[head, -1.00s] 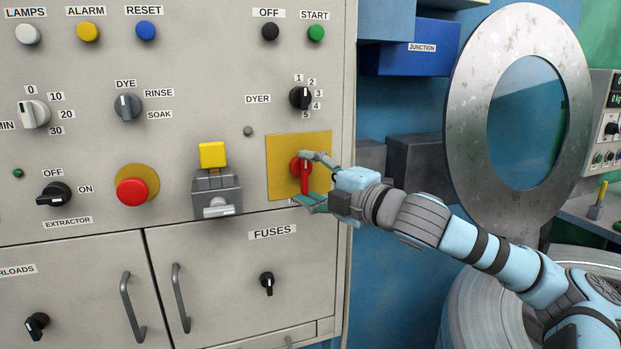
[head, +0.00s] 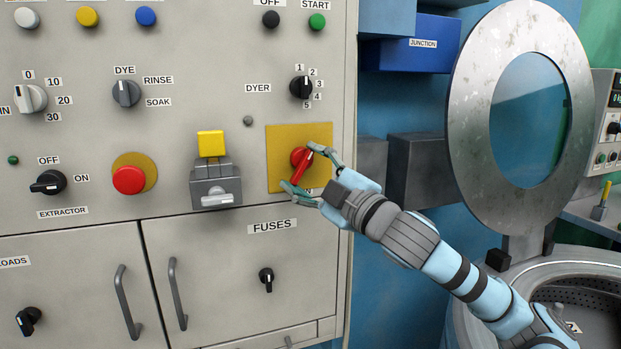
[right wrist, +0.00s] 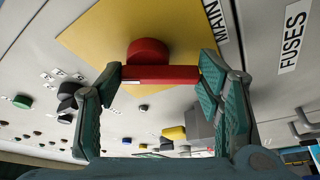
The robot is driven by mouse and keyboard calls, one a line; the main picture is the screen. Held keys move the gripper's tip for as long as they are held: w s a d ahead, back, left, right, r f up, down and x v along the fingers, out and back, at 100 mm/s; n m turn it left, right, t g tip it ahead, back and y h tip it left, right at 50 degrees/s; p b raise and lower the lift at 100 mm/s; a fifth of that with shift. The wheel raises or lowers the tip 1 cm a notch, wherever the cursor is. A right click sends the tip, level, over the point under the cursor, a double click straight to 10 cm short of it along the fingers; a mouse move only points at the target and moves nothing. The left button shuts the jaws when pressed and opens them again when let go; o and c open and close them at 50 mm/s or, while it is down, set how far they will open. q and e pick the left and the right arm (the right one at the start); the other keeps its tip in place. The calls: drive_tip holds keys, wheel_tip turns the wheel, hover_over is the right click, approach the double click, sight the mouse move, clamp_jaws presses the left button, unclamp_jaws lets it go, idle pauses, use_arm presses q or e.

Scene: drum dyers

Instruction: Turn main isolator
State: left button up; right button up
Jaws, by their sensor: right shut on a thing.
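The main isolator is a red rotary handle (head: 301,166) on a yellow plate (head: 284,145) at the right side of the grey panel. In the head view its handle is tilted, with the upper end to the right and the lower end to the left. My right gripper (head: 304,170) is shut on the handle, with one finger at each end. In the right wrist view the red handle (right wrist: 162,75) spans between the two fingertips (right wrist: 160,77), and part of a MAIN label (right wrist: 215,20) shows beside the plate. My left gripper is not in view.
A grey switch box with a yellow top (head: 211,144) and a red push button (head: 129,180) sit left of the isolator. The FUSES door (head: 225,270) with its handle is below. A round metal drum door (head: 465,120) stands open at the right.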

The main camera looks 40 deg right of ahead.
drive_tip(key=m+t+h, duration=0.1)
drive_tip(key=m, duration=0.2)
drive_tip(key=shift+a+r+m+b, duration=0.1)
drive_tip(key=shift+a+m+b, duration=0.05)
drive_tip(key=shift+m+b, duration=0.2)
drive_tip(key=m, duration=0.1)
drive_tip(key=m+h, duration=0.1)
drive_tip(key=m, duration=0.1)
drive_tip(key=shift+w+a+r+m+h, duration=0.1)
drive_tip(key=shift+w+a+m+h, duration=0.05)
drive_tip(key=shift+m+h, duration=0.15)
drive_tip(key=m+h, duration=0.1)
drive_tip(key=m, duration=0.1)
drive_tip(key=m+h, duration=0.1)
drive_tip(key=shift+a+r+m+t, duration=0.15)
drive_tip(key=shift+m+t, duration=0.2)
drive_tip(key=shift+t, duration=0.05)
drive_tip(key=shift+r+m+g+h, duration=0.15)
drive_tip(key=shift+m+h, duration=0.55)
drive_tip(key=shift+m, duration=0.6)
drive_tip(key=shift+m+g+h, duration=0.15)
drive_tip(key=shift+m+h, duration=0.55)
drive_tip(key=shift+m, duration=0.6)
drive_tip(key=shift+a, duration=0.1)
drive_tip(key=o, duration=1.2)
drive_tip(key=shift+c, duration=0.2)
